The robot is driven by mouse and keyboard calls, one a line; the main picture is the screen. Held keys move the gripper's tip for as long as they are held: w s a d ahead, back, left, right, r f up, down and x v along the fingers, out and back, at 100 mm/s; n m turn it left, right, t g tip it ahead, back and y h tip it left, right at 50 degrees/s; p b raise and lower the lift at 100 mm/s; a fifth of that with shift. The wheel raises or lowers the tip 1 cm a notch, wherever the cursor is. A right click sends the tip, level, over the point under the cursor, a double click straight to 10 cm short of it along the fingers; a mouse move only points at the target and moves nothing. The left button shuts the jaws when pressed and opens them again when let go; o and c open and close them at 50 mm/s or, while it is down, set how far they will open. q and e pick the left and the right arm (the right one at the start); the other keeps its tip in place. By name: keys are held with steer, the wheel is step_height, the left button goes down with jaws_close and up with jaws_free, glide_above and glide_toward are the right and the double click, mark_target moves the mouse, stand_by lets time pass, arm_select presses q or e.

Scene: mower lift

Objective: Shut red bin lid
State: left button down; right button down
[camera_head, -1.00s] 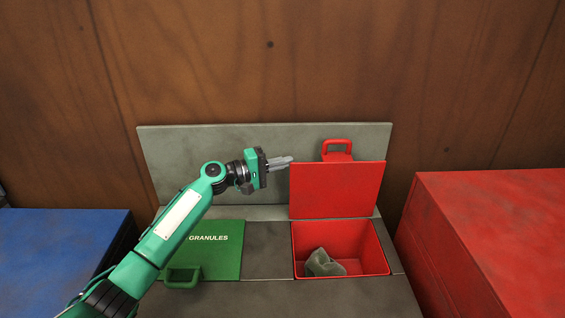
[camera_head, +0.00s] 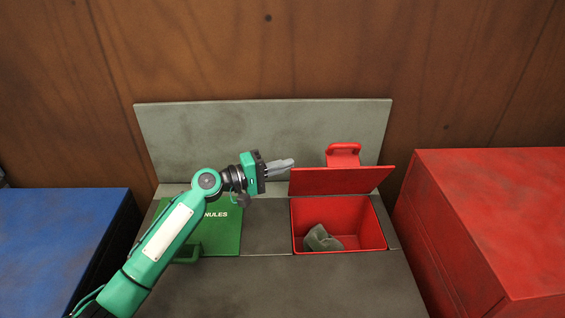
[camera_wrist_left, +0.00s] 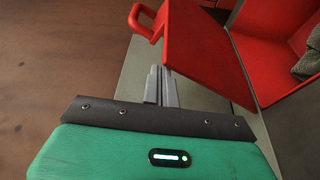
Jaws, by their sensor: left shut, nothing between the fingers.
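The red lid (camera_head: 342,181) stands partly open over the red bin (camera_head: 375,240), tilted forward from the back edge, with its handle (camera_head: 343,152) at the top. It also shows in the left wrist view (camera_wrist_left: 205,55), with its handle (camera_wrist_left: 146,20). My left gripper (camera_head: 283,165) is shut and empty, with its fingertips at the lid's left upper edge. In the left wrist view the closed fingers (camera_wrist_left: 160,84) lie beside the lid's back; whether they touch it I cannot tell. My right gripper is not in view.
A grey-green cloth-like piece (camera_head: 320,239) lies inside the red bin. A green lid (camera_head: 222,233) marked with lettering is shut to the left, partly behind my arm. A grey back panel (camera_head: 220,135) stands behind. Blue (camera_head: 60,235) and red (camera_head: 490,215) blocks flank the counter.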

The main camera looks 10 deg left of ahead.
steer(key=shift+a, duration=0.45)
